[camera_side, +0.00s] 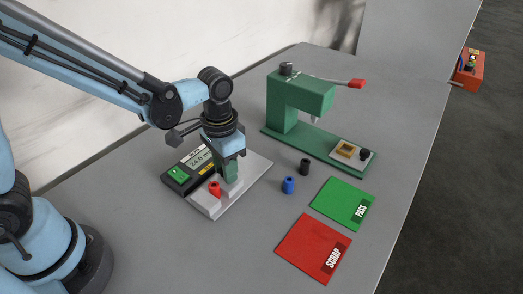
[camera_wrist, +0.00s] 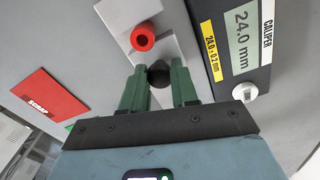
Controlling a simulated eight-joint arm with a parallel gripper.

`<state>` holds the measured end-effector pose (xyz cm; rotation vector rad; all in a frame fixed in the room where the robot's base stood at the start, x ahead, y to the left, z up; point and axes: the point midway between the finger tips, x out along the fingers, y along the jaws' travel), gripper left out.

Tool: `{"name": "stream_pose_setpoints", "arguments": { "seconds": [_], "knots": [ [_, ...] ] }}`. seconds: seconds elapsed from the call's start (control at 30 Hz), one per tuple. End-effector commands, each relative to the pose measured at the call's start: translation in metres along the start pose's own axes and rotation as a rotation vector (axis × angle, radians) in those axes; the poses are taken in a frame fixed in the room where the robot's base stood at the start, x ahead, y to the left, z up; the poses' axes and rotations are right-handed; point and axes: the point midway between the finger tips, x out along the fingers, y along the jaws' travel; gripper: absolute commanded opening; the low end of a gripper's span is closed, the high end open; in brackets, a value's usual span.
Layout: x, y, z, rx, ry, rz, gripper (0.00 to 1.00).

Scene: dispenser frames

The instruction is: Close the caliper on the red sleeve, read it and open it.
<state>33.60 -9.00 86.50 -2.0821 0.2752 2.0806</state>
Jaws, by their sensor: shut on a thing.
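The caliper is a pale grey plate (camera_side: 253,170) with a black display box (camera_side: 205,150) beside it. Its display (camera_wrist: 243,39) reads 24.0 mm, and a yellow label beside it says 24.0 and 0.2 mm. The red sleeve (camera_side: 214,188) stands upright on the caliper; it also shows in the wrist view (camera_wrist: 143,37), just ahead of my fingertips. My gripper (camera_side: 231,178) points down over the plate, its green fingers (camera_wrist: 159,72) shut on a dark round knob (camera_wrist: 159,75). The jaw contact with the sleeve is partly hidden.
A green press (camera_side: 300,100) stands behind, with a small fixture on its base. A blue sleeve (camera_side: 288,185) and a black sleeve (camera_side: 305,167) stand right of the caliper. A green PASS mat (camera_side: 337,198) and red SCRAP mat (camera_side: 307,244) lie empty near the table's right edge.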

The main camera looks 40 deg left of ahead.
Motion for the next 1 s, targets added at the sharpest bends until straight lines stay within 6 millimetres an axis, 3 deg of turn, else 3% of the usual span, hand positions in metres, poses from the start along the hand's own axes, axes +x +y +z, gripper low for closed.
{"name": "stream_pose_setpoints", "arguments": {
  "seconds": [0.2, 0.6, 0.9, 0.93, 1.0],
  "knots": [
    [0.0, -0.001, -0.003, 0.0, 0.0, 0.0, 0.0],
    [0.0, -0.013, -0.048, -0.001, -0.002, 0.0, 0.0],
    [0.0, -0.014, -0.051, -0.001, 0.005, -0.001, 0.0],
    [0.0, -0.014, -0.051, -0.001, 0.005, -0.002, 0.31],
    [0.0, -0.014, -0.051, -0.001, 0.005, -0.002, 0.42]
  ]
}}
